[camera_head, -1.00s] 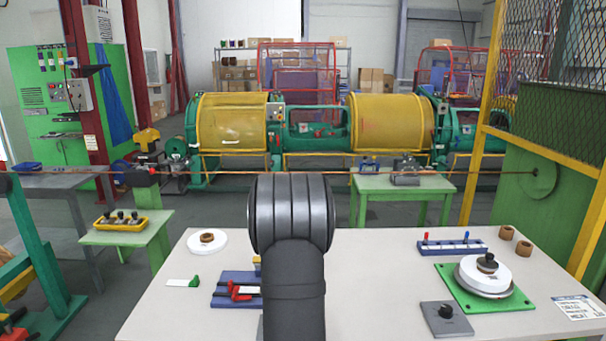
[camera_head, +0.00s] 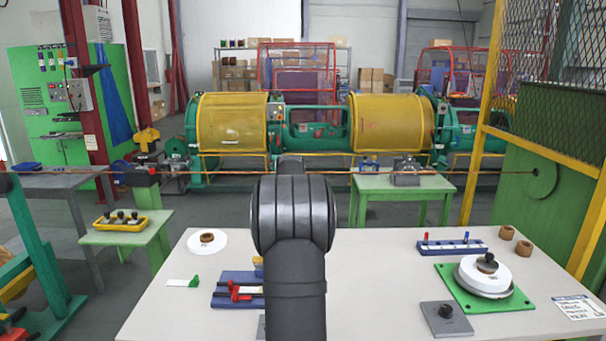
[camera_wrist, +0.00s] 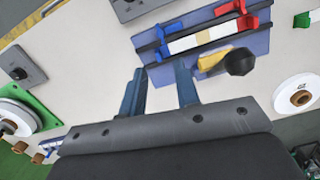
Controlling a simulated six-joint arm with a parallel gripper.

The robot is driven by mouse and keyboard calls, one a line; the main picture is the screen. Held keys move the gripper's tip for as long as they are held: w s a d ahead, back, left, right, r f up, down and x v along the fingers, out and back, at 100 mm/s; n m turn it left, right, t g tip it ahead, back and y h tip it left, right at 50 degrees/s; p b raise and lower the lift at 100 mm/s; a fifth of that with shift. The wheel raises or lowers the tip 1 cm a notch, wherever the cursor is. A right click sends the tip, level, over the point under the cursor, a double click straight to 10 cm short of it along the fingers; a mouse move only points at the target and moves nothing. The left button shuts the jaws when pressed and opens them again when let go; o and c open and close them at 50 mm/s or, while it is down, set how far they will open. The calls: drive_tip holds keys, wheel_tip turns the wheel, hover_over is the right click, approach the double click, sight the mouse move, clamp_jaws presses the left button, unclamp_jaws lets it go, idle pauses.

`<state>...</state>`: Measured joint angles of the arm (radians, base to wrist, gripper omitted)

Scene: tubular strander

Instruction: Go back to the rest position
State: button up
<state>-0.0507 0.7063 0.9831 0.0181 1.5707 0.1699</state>
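My gripper (camera_wrist: 160,82) shows in the wrist view with its two blue fingers apart and nothing between them. It is open, over the table near a blue fixture (camera_wrist: 148,38) that has red clamps, a white strip and a yellow part. A black knob (camera_wrist: 240,62) stands at the right of the fixture, clear of the fingers. In the head view my dark arm stands upright in the middle and hides the gripper. The blue fixture (camera_head: 230,277) shows partly, just left of the arm.
The pale table (camera_head: 370,260) carries a white disc (camera_head: 207,243) at left, a green-tipped strip (camera_head: 183,283), a grey plate with a knob (camera_head: 446,318), a green plate with a stacked spool (camera_head: 487,273), and a blue rack (camera_head: 452,247).

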drive_tip(key=shift+w+d+f+g, duration=0.15)
drive_tip(key=shift+w+f+g, duration=0.55)
drive_tip(key=shift+w+f, duration=0.3)
drive_tip(key=shift+w+d+f+g, duration=0.15)
drive_tip(key=shift+w+f+g, duration=0.6)
drive_tip(key=shift+f, duration=0.4)
